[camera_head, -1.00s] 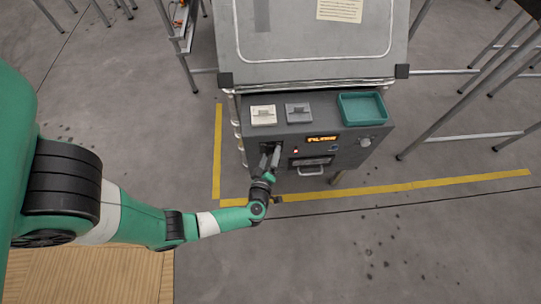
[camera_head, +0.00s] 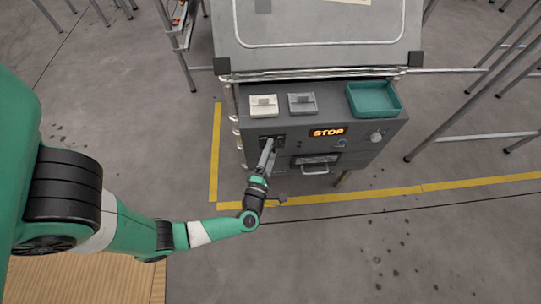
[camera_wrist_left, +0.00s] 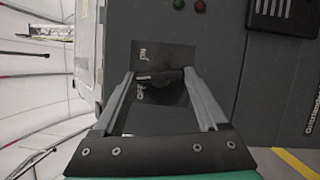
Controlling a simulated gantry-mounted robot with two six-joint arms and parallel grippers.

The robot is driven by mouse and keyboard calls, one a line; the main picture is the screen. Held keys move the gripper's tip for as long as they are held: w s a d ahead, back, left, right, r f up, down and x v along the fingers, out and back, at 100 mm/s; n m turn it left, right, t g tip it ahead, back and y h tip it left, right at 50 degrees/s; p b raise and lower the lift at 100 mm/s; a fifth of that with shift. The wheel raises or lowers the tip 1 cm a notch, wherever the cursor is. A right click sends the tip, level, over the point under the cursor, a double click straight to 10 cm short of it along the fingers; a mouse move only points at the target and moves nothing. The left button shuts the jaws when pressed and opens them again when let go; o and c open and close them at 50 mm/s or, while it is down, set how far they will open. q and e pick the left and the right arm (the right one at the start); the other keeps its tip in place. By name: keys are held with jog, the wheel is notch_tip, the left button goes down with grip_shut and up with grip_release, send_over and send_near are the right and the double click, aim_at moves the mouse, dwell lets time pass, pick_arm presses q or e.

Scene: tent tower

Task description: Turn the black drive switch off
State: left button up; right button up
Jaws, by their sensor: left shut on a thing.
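The black drive switch (camera_wrist_left: 172,75) is on the dark front panel of the cabinet. Its black plate (camera_wrist_left: 165,54) carries ON and OFF lettering in the left wrist view. My left gripper (camera_head: 268,143) reaches the left part of that panel from below. In the left wrist view its two grey fingers (camera_wrist_left: 160,76) come to either side of the switch's dark lever and are shut on it. The lever is small and dark, so its exact angle is hard to tell. My right gripper is not in view.
An orange display (camera_head: 328,132) on the panel reads STOP. A round knob (camera_head: 376,136) is to its right, a handled drawer (camera_head: 315,167) below. Two small boxes and a teal tray (camera_head: 374,99) sit on top. Metal frames flank the cabinet; the floor in front is open.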

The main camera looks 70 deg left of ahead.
pick_arm(q)
jog(key=shift+w+f+n+y+b, duration=0.15)
jog(key=shift+n+y, duration=0.4)
jog(key=shift+n, duration=0.75)
jog(key=shift+s+n+y+b, duration=0.15)
jog(key=shift+n+y, duration=0.35)
jog(key=shift+n, duration=0.8)
jog(key=shift+w+f+n+y+b, duration=0.15)
jog(key=shift+n+y, duration=0.4)
jog(key=shift+n, duration=0.75)
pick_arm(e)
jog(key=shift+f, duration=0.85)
pick_arm(q)
jog(key=shift+r, duration=0.1)
jog(key=o, duration=1.3)
jog(key=v, duration=1.1)
jog(key=shift+d, duration=0.4)
